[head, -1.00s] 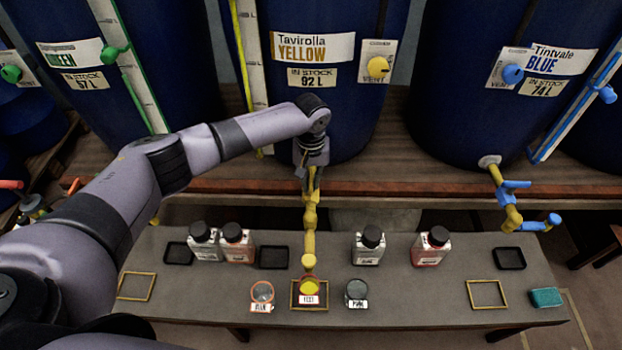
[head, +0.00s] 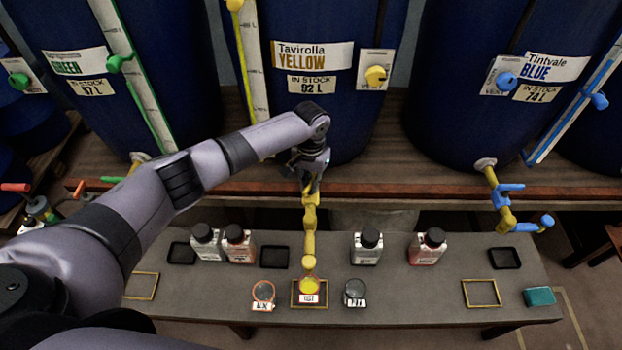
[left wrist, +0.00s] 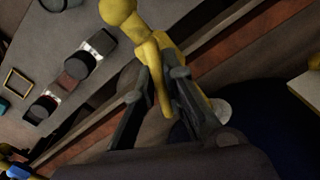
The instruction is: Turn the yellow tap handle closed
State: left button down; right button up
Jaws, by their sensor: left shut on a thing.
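The yellow tap (head: 309,245) comes out below the Tavirolla Yellow vat (head: 345,110), its spout over a cup of yellow liquid (head: 309,286) labelled TEST. My left gripper (head: 309,184) is at the upper part of this tap and hides its handle in the head view. In the left wrist view the tap body (left wrist: 122,14) runs up to the top edge. The yellow handle (left wrist: 162,88) lies between the fingers of my left gripper (left wrist: 157,86), which is shut on it. My right gripper is not in view.
The cup stands in a yellow frame on the grey bench (head: 400,300), between two other cups (head: 263,291) (head: 355,292). Several capped bottles (head: 368,246) stand behind. The blue tap (head: 505,205) is at the right. The wooden shelf edge (head: 420,192) runs behind the taps.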

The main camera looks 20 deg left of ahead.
pick_arm(q)
jog(key=m, duration=0.3)
jog(key=shift+a+r+p, duration=0.1)
jog(key=shift+p, duration=0.3)
jog(key=m, duration=0.3)
jog(key=shift+m+p, duration=0.3)
jog(key=shift+p, duration=0.05)
jog(key=m, duration=0.4)
jog(key=shift+w+m, duration=0.1)
jog(key=shift+m, duration=0.9)
jog(key=c, duration=1.6)
grip_release()
jog(key=shift+c, duration=0.2)
